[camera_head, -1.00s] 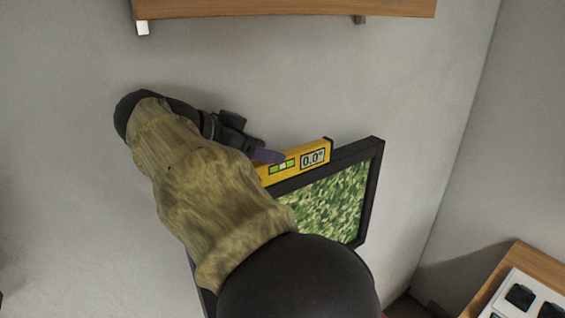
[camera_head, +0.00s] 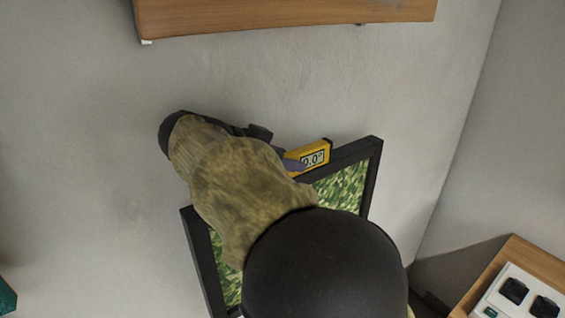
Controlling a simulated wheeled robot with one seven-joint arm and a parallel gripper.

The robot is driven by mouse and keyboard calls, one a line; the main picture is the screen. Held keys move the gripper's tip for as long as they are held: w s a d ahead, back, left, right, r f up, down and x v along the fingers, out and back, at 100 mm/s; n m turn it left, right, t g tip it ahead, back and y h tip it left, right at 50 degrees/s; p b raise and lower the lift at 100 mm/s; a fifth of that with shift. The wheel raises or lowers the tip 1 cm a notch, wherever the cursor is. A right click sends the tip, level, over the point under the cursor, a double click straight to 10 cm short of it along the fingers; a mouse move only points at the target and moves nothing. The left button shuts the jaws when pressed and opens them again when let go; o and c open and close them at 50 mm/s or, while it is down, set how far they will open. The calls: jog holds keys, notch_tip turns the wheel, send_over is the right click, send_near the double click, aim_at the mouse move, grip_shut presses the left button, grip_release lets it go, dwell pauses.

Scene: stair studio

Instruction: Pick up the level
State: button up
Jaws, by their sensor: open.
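The yellow level (camera_head: 322,148) lies along the top edge of a black-framed picture. My gripper (camera_head: 292,163) is at the level, with a dark purple finger over the visible part's left side. My gripper is open; whether its fingers touch the level I cannot tell. My arm covers much of the view's middle.
The picture frame (camera_head: 371,172) with a green camouflage pattern is against the grey wall. A wooden shelf (camera_head: 280,14) is above. At the lower right is a wooden surface (camera_head: 487,281) with a white panel (camera_head: 515,287). The wall left of my arm is clear.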

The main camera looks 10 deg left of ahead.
jog(key=shift+c, duration=0.4)
grip_shut()
jog(key=shift+r, duration=0.2)
notch_tip(320, 180, up, 10)
jog(key=shift+f+b, duration=0.15)
jog(key=shift+b, duration=0.9)
